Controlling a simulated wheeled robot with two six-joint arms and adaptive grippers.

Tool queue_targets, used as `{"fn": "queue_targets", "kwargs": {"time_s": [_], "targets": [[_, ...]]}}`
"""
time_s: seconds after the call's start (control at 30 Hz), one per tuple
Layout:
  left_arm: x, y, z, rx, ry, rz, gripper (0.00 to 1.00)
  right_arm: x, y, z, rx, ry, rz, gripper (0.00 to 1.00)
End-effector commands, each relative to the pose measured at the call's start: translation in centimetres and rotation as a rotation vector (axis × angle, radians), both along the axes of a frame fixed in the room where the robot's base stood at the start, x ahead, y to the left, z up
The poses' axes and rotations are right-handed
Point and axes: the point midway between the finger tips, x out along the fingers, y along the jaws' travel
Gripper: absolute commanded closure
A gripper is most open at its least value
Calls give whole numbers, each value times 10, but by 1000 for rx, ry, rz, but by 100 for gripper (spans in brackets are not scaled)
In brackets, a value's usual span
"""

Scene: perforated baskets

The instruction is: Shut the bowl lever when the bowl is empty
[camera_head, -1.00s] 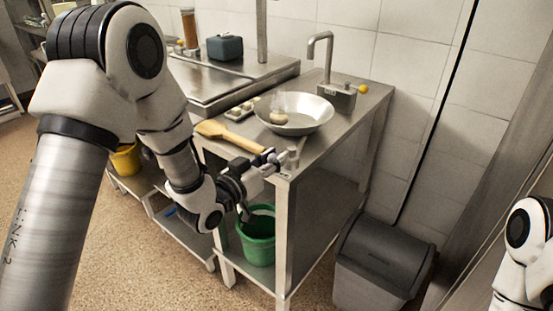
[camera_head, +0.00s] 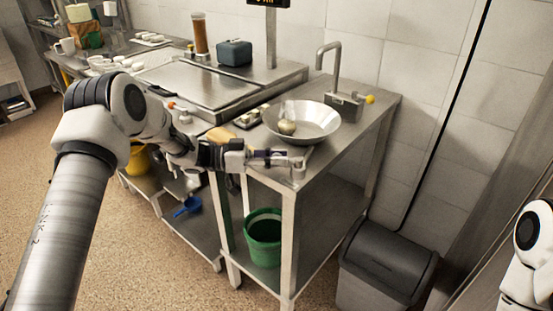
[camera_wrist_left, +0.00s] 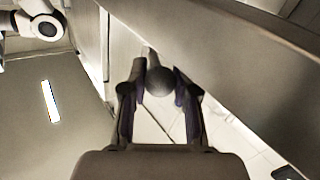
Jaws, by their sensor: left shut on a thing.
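The metal bowl (camera_head: 316,117) sits in the steel counter in front of the tap. It is not empty: a pale round object (camera_head: 287,127) lies at its left side. My left gripper (camera_head: 285,158) is at the counter's front edge, close to a small upright metal fitting (camera_head: 298,170). In the left wrist view my left gripper (camera_wrist_left: 160,88) is shut on the dark ball knob of the lever (camera_wrist_left: 158,79), with a finger on each side. The knob's stem runs up behind it. My right gripper is out of view.
A wooden paddle (camera_head: 220,134) lies on the counter, partly behind my left arm. A tap (camera_head: 330,72) stands behind the bowl. A green bucket (camera_head: 264,240) is on the shelf below. A grey bin (camera_head: 385,262) stands right of the counter.

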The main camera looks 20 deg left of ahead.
Motion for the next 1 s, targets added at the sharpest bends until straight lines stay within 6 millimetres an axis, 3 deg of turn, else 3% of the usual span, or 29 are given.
{"fn": "queue_targets", "kwargs": {"time_s": [0.27,0.73,0.77,0.8,0.83,1.0], "targets": [[5,0,0,0,-1,-92,100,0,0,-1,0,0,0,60],[6,0,1,-2,-1,-106,100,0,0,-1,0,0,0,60],[6,0,1,-2,-1,-106,64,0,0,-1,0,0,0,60],[6,0,1,-2,-1,-106,50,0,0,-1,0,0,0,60],[6,0,1,-2,-1,-106,45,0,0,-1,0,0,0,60],[6,0,0,-2,-1,-106,45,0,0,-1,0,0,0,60]]}}
